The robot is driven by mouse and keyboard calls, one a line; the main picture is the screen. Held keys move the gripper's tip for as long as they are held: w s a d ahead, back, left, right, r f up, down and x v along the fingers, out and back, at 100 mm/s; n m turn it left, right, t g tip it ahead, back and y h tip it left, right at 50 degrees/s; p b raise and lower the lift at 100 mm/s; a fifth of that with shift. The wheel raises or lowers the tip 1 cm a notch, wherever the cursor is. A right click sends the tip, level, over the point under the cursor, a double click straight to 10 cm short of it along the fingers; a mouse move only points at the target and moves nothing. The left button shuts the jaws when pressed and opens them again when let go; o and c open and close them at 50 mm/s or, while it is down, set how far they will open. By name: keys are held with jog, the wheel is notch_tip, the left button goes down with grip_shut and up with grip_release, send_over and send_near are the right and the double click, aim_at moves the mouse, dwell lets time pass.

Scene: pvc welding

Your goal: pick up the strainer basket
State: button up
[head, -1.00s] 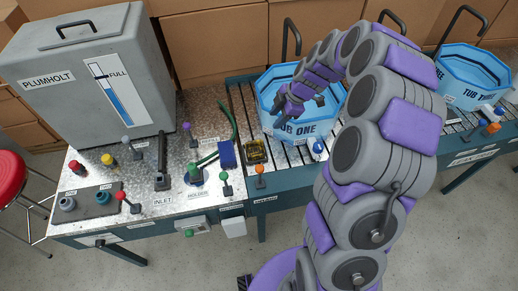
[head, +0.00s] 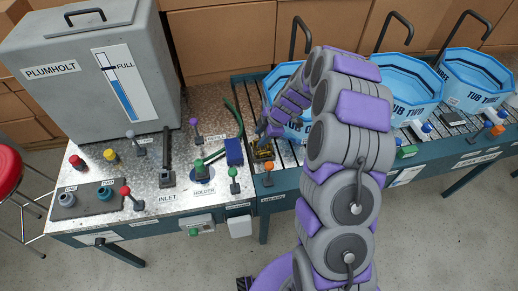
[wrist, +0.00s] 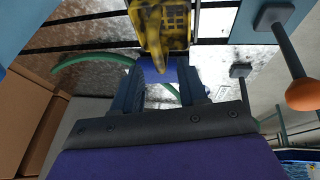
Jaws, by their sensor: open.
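The strainer basket (head: 263,153), a small yellow and black piece, sits on the left end of the slatted conveyor. In the wrist view the yellow, dark-marked strainer basket (wrist: 172,22) is at the top middle, with a yellow handle-like part reaching toward my gripper. My gripper (head: 271,131) is right by the basket in the head view, partly covering it. In the wrist view my gripper (wrist: 160,78) has its two fingers apart, one on each side of the handle's line. Nothing is seen clamped between them. I cannot tell whether a finger touches the basket.
A blue block (head: 234,151) and green hose (head: 233,118) are just left of the basket. An orange-knobbed lever (head: 268,167) stands in front of it, large at right in the wrist view. Blue tubs stand right along the conveyor; the second is tub two (head: 405,100).

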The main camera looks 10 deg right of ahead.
jog(key=f, duration=0.2)
jog(key=shift+w+f, duration=0.3)
jog(key=shift+f, duration=0.05)
jog(key=shift+d+f+b, duration=0.3)
jog(key=shift+d, duration=0.75)
jog(key=shift+a, duration=0.9)
jog(key=shift+c, duration=1.3)
jog(key=shift+a, duration=0.4)
jog(key=c, duration=0.3)
jog(key=shift+d, duration=0.15)
jog(key=shift+c, duration=0.7)
jog(key=shift+d, duration=0.75)
grip_shut()
